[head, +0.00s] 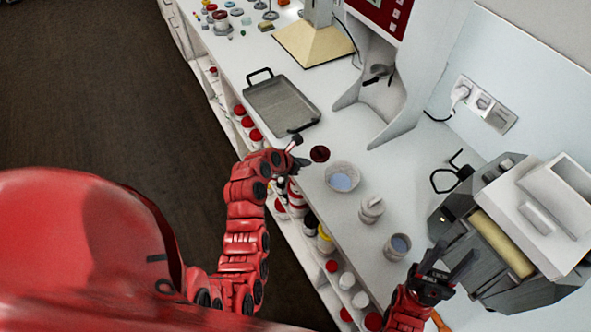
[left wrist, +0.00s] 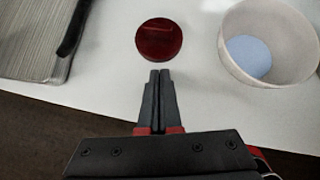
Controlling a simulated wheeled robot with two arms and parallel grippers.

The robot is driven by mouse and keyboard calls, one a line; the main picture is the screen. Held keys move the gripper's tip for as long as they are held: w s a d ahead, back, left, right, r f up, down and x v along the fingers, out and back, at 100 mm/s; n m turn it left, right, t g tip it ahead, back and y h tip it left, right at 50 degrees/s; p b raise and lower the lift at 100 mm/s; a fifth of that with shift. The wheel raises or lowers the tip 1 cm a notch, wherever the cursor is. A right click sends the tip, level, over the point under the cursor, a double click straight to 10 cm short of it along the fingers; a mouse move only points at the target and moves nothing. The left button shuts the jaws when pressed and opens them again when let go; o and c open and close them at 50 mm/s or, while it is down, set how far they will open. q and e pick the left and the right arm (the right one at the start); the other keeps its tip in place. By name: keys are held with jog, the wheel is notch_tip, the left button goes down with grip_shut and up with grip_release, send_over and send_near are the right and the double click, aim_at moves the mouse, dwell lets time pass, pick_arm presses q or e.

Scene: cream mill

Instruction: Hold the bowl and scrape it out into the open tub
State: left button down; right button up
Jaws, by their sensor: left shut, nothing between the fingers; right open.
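A pale bowl (head: 342,168) stands on the white counter, with a light blue patch inside; it also shows in the left wrist view (left wrist: 287,27). A small open tub (head: 389,250) with bluish contents stands nearer my right gripper. My left gripper (head: 301,162) is at the counter's front edge, left of the bowl and apart from it. In the left wrist view its fingers (left wrist: 160,74) are closed together and empty, pointing at a dark red disc (left wrist: 159,39). My right gripper (head: 449,260) is open and empty, right of the tub. I cannot make out a scraper.
The red disc (head: 320,154) lies flat between my left gripper and the bowl. A lidded pale jar (head: 371,209) stands between bowl and tub. A grey tray (head: 283,106) lies further back. A grey machine with a yellowish roller (head: 502,243) stands at the right. Jars fill shelves below the counter.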

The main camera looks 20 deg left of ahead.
aim_at(320, 149)
pick_arm(q)
jog(key=shift+w+d+f, duration=0.1)
jog(key=shift+w+d, duration=0.1)
jog(key=shift+w, duration=0.25)
jog(key=shift+s, duration=0.1)
jog(key=shift+w+r, duration=0.2)
jog(key=shift+w, duration=0.2)
jog(key=w+d, duration=0.1)
jog(key=w, duration=0.1)
jog(key=w+d, duration=0.1)
jog(key=w+p, duration=0.1)
jog(key=w, duration=0.1)
jog(key=shift+w+d, duration=0.3)
jog(key=shift+d, duration=0.1)
jog(key=shift+f, duration=0.1)
